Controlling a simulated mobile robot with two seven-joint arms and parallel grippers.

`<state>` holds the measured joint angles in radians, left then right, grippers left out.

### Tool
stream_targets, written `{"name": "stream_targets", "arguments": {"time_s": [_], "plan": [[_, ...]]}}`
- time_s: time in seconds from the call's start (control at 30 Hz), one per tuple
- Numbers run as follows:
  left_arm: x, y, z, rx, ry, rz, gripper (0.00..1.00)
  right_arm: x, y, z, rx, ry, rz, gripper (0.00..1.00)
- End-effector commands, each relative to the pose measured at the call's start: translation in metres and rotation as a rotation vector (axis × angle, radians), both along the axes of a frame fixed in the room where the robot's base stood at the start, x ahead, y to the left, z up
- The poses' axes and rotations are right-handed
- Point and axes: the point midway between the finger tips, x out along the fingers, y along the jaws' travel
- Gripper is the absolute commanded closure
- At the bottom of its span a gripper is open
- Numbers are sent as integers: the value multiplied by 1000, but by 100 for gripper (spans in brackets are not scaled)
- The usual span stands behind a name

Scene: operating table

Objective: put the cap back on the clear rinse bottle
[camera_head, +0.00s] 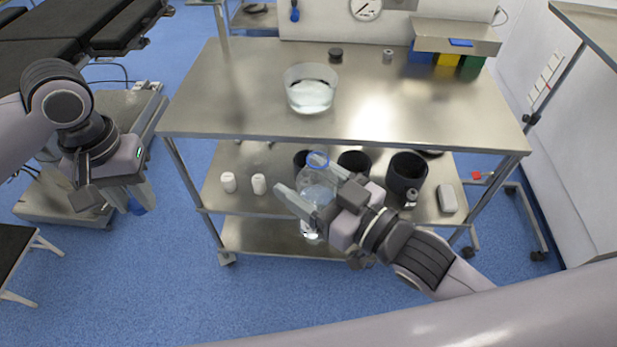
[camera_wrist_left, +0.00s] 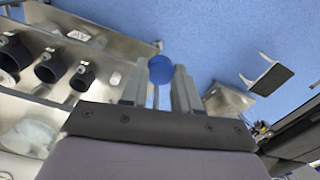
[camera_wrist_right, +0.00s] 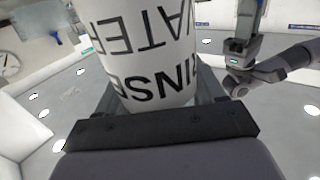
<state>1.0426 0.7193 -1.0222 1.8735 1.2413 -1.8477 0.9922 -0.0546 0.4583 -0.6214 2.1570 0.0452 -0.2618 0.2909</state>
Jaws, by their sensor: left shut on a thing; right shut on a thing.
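The clear rinse bottle (camera_head: 313,186) is held in front of the metal table, with its open blue-rimmed neck (camera_head: 317,159) facing up. My right gripper (camera_head: 299,179) is shut around its body. In the right wrist view the bottle's white label (camera_wrist_right: 150,55) reads RINSE WATER and fills the space between the fingers. The blue cap (camera_wrist_left: 161,69) is between the fingertips of my left gripper (camera_wrist_left: 160,75), which is shut on it. In the head view my left gripper (camera_head: 137,199) is low at the left with the cap (camera_head: 137,208), well apart from the bottle.
The table top (camera_head: 230,90) carries a clear bowl (camera_head: 311,88) and a small dark puck (camera_head: 335,54). On the shelf below stand white bottles (camera_head: 258,184) and several dark cups, one at the right (camera_head: 406,172). Open floor lies between my left gripper and the table.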

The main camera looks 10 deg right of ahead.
Motion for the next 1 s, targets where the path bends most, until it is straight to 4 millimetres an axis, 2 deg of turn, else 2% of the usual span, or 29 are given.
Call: {"name": "stream_targets", "arguments": {"time_s": [0.17, 0.47, 0.7, 0.8, 1.0], "plan": [[10, -34, 19, -2, -7, -72, 97, 0, 0, 3, 4, -7, 0, 87], [18, -132, 81, 1, -9, -302, 97, 0, 0, 4, 5, -8, 0, 87], [2, -208, 135, 0, -7, -487, 97, 0, 0, 4, 5, -8, 0, 87], [-9, -234, 153, 0, -5, -550, 97, 0, 0, 4, 5, -8, 0, 87], [-28, -268, 175, -3, -2, -629, 97, 0, 0, 4, 5, -8, 0, 87]]}}
